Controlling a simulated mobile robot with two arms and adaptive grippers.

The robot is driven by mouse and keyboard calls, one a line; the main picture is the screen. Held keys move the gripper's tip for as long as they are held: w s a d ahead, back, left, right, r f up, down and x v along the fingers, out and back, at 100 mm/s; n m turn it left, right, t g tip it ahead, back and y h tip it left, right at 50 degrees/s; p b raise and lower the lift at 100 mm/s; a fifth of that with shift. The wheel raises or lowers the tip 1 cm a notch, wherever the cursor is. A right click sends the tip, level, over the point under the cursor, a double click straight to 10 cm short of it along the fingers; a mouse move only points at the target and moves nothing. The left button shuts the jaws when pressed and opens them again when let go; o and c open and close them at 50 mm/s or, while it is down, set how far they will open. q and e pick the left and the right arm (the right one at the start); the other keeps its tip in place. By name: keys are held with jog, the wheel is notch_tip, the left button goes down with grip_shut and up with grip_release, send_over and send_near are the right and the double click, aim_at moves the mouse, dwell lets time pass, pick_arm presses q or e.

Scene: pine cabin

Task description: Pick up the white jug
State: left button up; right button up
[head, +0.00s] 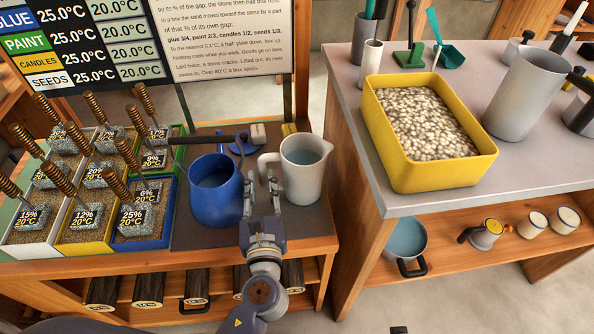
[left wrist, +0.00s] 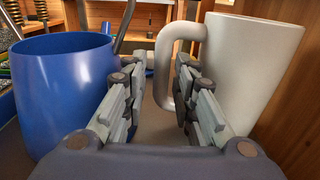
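The white jug (head: 304,182) stands upright on the dark work surface, its handle (head: 266,171) toward the left. A bluish level shows inside it. My left gripper (head: 261,183) is open and empty, low between the jug and a blue pot. In the left wrist view the jug (left wrist: 246,75) fills the right side. Its handle (left wrist: 163,75) lies ahead, in line with the gap between the spread fingers (left wrist: 159,88). I cannot tell whether the fingertips reach around it. My right gripper is not in view.
The blue pot (head: 216,199) stands close on the left of the gripper; it also shows in the left wrist view (left wrist: 66,95). Sand boxes (head: 90,233) with stones and coiled handles sit farther left. A yellow tub (head: 440,178) of pale pellets is on the grey table at right.

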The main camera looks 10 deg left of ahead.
aim_at(262, 174)
pick_arm(q)
jog(key=x, duration=0.4)
jog(key=shift+d+r, duration=0.15)
jog(key=shift+w, duration=0.25)
jog(key=shift+c, duration=0.6)
grip_shut()
jog(key=shift+r, duration=0.15)
